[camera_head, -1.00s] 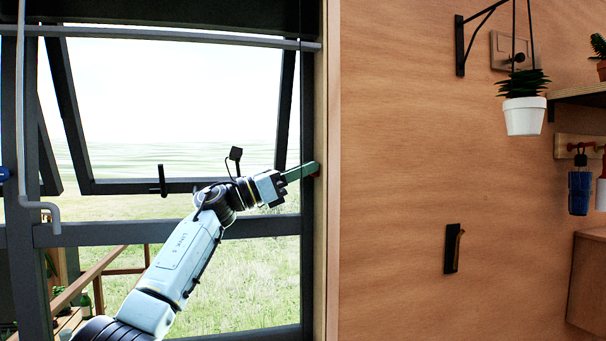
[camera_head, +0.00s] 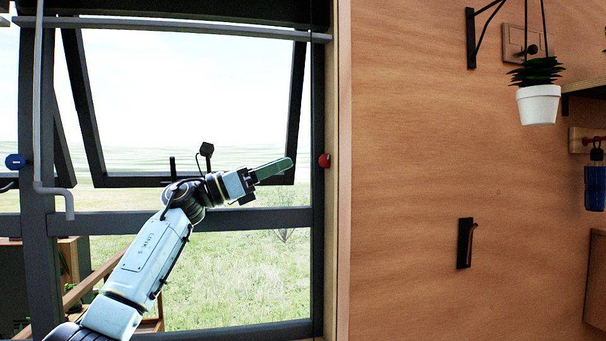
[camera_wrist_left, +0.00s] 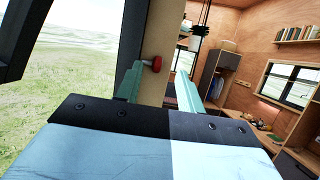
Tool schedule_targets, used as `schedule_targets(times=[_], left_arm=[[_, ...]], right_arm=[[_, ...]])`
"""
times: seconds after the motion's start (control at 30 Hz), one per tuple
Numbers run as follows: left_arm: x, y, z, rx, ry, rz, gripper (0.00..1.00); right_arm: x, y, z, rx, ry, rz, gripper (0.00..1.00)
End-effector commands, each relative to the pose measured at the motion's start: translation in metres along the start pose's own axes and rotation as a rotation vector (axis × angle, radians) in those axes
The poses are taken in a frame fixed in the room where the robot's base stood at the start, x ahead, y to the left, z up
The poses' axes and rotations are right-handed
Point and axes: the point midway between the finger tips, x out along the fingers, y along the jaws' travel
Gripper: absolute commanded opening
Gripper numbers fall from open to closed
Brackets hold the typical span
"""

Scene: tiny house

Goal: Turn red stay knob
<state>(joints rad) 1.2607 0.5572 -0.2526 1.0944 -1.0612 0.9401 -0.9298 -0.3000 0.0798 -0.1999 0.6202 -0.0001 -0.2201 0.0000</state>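The red knob (camera_head: 324,160) sits on the dark window frame post at the right side of the open window. It also shows in the left wrist view (camera_wrist_left: 153,63), close to the left-hand finger. My left gripper (camera_head: 288,164) points right towards the knob, with a visible gap between its tips and the knob in the head view. In the left wrist view its two green fingers (camera_wrist_left: 164,84) are spread with nothing held between them. The knob lies beyond the fingers there, beside the left one. My right gripper is not in view.
The tilted window sash (camera_head: 130,181) hangs open behind my left arm. A blue knob (camera_head: 14,161) is on the left post. The wooden wall (camera_head: 410,130) stands right of the window, with a black hook (camera_head: 465,243) and hanging white plant pot (camera_head: 538,105).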

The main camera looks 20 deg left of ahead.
Motion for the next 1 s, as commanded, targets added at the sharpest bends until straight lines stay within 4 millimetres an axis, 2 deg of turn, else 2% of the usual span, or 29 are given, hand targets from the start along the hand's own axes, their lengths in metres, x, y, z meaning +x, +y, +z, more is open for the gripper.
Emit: schedule_targets(times=[0.03,0.1,0.33,0.5,1.0], left_arm=[[-0.013,0.001,0.002,0.003,0.001,0.003,0.38],[-0.027,0.000,0.007,0.002,0.002,0.002,0.38],[-0.058,0.000,0.021,0.000,0.001,0.000,0.38],[-0.065,0.000,0.025,-0.001,0.000,-0.001,0.38],[-0.063,0.000,0.022,-0.014,-0.008,0.001,0.38]], right_arm=[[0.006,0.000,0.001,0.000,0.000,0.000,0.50],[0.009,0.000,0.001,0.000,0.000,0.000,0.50],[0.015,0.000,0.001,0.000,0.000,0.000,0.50],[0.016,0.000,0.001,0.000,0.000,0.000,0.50],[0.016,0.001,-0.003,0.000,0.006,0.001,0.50]])
